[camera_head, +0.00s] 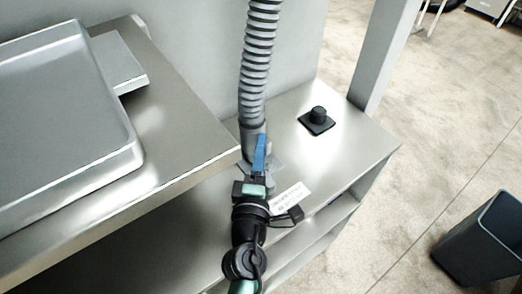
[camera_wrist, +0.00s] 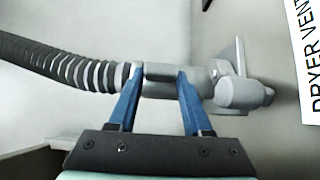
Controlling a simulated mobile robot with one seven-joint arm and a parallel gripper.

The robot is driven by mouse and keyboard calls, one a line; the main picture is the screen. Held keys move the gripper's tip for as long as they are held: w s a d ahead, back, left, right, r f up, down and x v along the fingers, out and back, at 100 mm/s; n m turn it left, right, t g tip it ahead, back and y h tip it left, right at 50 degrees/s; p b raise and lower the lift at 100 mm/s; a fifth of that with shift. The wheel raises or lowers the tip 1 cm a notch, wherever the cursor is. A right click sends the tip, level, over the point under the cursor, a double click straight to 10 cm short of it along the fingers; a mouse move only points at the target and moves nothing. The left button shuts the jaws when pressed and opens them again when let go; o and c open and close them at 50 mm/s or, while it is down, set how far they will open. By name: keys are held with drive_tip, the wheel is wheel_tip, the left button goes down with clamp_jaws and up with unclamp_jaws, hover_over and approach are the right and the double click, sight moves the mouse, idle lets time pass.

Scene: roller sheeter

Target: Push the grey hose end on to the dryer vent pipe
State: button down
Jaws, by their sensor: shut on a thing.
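The grey ribbed hose (camera_head: 260,50) hangs down from the top in the head view. Its smooth grey end (camera_wrist: 160,72) lies between my gripper's (camera_wrist: 160,76) two blue fingers in the wrist view, and the fingers are shut on it. The grey dryer vent pipe (camera_wrist: 243,93) is just right of the hose end, roughly in line with it, with a rounded stub and a flat plate. The two appear to meet; I cannot tell whether the end is over the pipe. In the head view my gripper (camera_head: 259,145) hides much of the joint.
A white label (camera_wrist: 306,50) reading "DRYER VEN…" is beside the pipe. A black knob on a square base (camera_head: 318,119) stands right on the metal shelf (camera_head: 345,150). A metal counter with a tray (camera_head: 125,160) is close on the left. A grey bin (camera_head: 485,240) stands on the floor.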

drive_tip(key=shift+f+b, duration=0.75)
drive_tip(key=shift+b, duration=0.15)
idle(0.4)
drive_tip(key=shift+c, duration=1.3)
unclamp_jaws()
drive_tip(key=shift+f, duration=0.25)
drive_tip(key=s+b, duration=0.1)
drive_tip(key=s, duration=0.2)
drive_tip(key=s+a+b, duration=0.1)
drive_tip(key=s, duration=0.3)
drive_tip(key=s+b, duration=0.2)
drive_tip(key=s, duration=0.2)
drive_tip(key=shift+s+a, duration=0.2)
drive_tip(key=shift+s, duration=0.05)
drive_tip(key=shift+s+r, duration=0.15)
drive_tip(key=shift+s, duration=0.55)
